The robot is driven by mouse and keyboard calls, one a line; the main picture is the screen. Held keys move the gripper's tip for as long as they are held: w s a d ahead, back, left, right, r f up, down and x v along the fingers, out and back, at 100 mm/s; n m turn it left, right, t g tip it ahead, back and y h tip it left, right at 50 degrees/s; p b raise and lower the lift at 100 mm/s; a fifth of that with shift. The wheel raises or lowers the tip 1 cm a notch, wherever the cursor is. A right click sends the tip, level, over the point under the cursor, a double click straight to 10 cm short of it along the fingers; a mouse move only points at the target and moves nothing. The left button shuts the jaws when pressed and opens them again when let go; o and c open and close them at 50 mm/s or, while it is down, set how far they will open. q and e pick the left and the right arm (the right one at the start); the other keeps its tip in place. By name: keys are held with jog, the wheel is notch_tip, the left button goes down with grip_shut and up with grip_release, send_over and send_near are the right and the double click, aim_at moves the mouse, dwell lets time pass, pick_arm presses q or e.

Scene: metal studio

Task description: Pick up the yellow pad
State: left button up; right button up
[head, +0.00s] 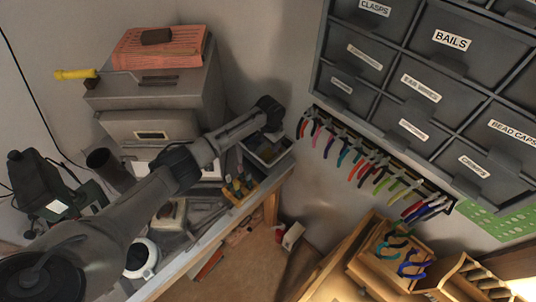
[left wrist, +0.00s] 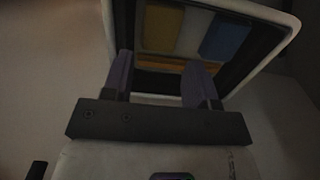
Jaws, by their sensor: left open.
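The yellow pad (left wrist: 163,28) lies in a dark-lined tray with a pale rim (left wrist: 284,42). A pale pad (left wrist: 194,32) and a blue pad (left wrist: 226,38) are beside it on the right. My left gripper (left wrist: 160,65) is open, its two fingers apart at the near side of the tray, with nothing seen between them. The yellow pad is beyond the fingertips and apart from them. In the head view my left gripper (head: 270,112) is above the tray (head: 284,154) at the bench's far end; the pads are too small to tell there. My right gripper is not in view.
A wall of labelled drawers (head: 440,80) stands at the right, with a row of pliers (head: 370,165) hanging below. A grey box stack (head: 160,90) stands behind my left arm. A small tool holder (head: 240,187) is near the tray. Wooden stands (head: 375,262) are at lower right.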

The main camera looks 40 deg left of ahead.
aim_at(268, 155)
pick_arm(q)
jog(key=shift+d+f+p, duration=0.1)
jog(key=shift+f+p, duration=0.25)
jog(key=shift+f, duration=2.45)
jog(key=c, duration=0.6)
jog(key=shift+o, duration=0.2)
